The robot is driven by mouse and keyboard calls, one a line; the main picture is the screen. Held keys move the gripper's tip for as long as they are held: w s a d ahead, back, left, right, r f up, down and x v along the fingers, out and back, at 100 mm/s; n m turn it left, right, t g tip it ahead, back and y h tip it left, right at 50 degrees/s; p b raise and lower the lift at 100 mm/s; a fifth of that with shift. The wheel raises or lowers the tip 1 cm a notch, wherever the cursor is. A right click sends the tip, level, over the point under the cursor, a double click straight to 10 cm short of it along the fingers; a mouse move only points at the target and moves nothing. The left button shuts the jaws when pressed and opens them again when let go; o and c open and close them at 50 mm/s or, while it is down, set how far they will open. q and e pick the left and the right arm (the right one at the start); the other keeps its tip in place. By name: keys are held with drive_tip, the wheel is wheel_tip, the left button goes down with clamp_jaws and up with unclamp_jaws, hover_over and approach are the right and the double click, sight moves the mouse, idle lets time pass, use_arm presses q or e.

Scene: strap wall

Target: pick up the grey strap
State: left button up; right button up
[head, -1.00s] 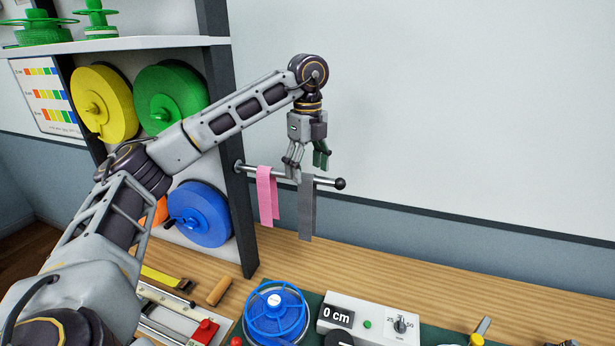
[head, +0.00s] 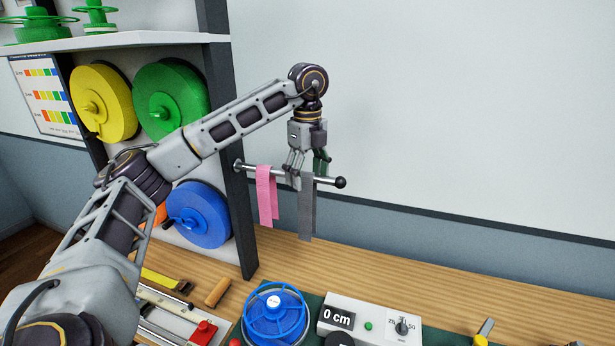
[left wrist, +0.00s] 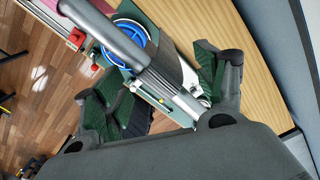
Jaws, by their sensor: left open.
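The grey strap (head: 306,215) hangs over the horizontal rod (head: 322,180), close to its ball end, and its lower part hangs free. My left gripper (head: 307,174) points down at the rod, right at the top of the grey strap, and partly hides it there. In the left wrist view my left gripper (left wrist: 160,92) is open, with its green-padded fingers apart. The grey strap (left wrist: 172,76) shows between them in that view. I cannot tell whether either finger touches it. My right gripper does not show.
A pink strap (head: 266,198) hangs on the same rod, left of the grey one. The dark shelf post (head: 238,200) stands at the rod's left end. Below, the wooden bench holds a blue-wheeled device (head: 275,312) and a white box reading 0 cm (head: 368,318).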

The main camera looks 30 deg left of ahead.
use_arm(q)
drive_tip(key=shift+f, duration=0.3)
drive_tip(key=shift+c, duration=0.3)
drive_tip(key=c, duration=0.8)
drive_tip(key=shift+r, duration=0.45)
wheel_tip(320, 180, up, 4)
drive_tip(key=p, duration=0.3)
drive_tip(key=shift+r, duration=0.1)
drive_tip(key=c, duration=0.5)
drive_tip(key=shift+s+r, duration=0.1)
drive_tip(key=shift+r, duration=0.2)
clamp_jaws()
drive_tip(key=shift+r+p, duration=0.4)
drive_tip(key=shift+p, duration=0.05)
drive_tip(key=shift+r, duration=2.75)
